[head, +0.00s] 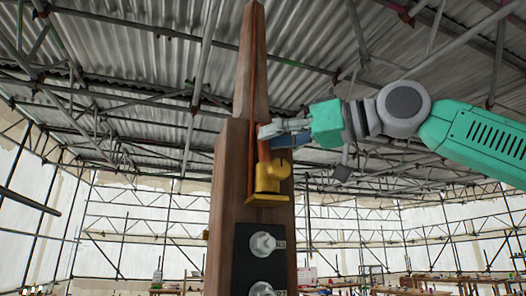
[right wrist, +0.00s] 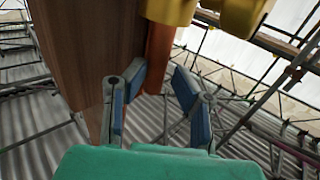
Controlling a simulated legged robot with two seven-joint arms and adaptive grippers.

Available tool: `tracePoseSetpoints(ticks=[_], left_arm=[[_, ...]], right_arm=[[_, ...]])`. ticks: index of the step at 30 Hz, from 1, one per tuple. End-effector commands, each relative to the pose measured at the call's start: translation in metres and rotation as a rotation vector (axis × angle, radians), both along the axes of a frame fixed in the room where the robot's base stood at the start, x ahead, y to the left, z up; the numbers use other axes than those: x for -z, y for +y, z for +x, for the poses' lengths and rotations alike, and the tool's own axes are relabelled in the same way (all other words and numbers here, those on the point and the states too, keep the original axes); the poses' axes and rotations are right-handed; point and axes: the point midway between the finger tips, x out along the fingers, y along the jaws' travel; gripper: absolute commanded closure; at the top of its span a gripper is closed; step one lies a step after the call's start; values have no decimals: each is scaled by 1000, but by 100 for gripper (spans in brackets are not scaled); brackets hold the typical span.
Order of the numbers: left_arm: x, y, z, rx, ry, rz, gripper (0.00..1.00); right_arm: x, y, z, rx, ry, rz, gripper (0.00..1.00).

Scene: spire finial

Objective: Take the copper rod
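The copper rod (head: 263,150) stands upright in a yellow holder (head: 268,180) on the front of a wooden spire (head: 228,200). In the right wrist view the orange-brown rod (right wrist: 160,58) shows between the lines of my fingers, below the yellow holder (right wrist: 170,10). My right gripper (head: 268,133) comes in from the right at the rod's upper part. In the right wrist view its blue-padded fingers (right wrist: 158,85) are apart, with a gap on each side of the rod. I cannot tell whether either finger touches it. My left gripper is not in view.
A black plate (head: 260,250) with round metal fittings is on the spire below the holder. The spire's wood (right wrist: 85,50) is close beside one finger. Scaffolding and a corrugated roof surround it. Tables with small items (head: 450,282) stand far behind.

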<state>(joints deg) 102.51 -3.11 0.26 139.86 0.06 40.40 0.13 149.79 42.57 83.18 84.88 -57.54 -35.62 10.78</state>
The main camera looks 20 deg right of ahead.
Motion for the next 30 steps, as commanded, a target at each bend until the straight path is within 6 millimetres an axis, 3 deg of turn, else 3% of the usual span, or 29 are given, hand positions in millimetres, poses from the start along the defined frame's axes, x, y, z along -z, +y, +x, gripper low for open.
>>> tracePoseSetpoints(ticks=[4, 12, 15, 30], left_arm=[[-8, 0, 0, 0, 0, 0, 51], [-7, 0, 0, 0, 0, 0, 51], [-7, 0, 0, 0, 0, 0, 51], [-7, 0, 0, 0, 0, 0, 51]], right_arm=[[0, 13, 15, 0, 5, -1, 77], [1, 15, 16, 1, 4, 0, 77], [1, 16, 16, 1, 4, -1, 100], [-5, 15, 15, 2, -1, 3, 100]])
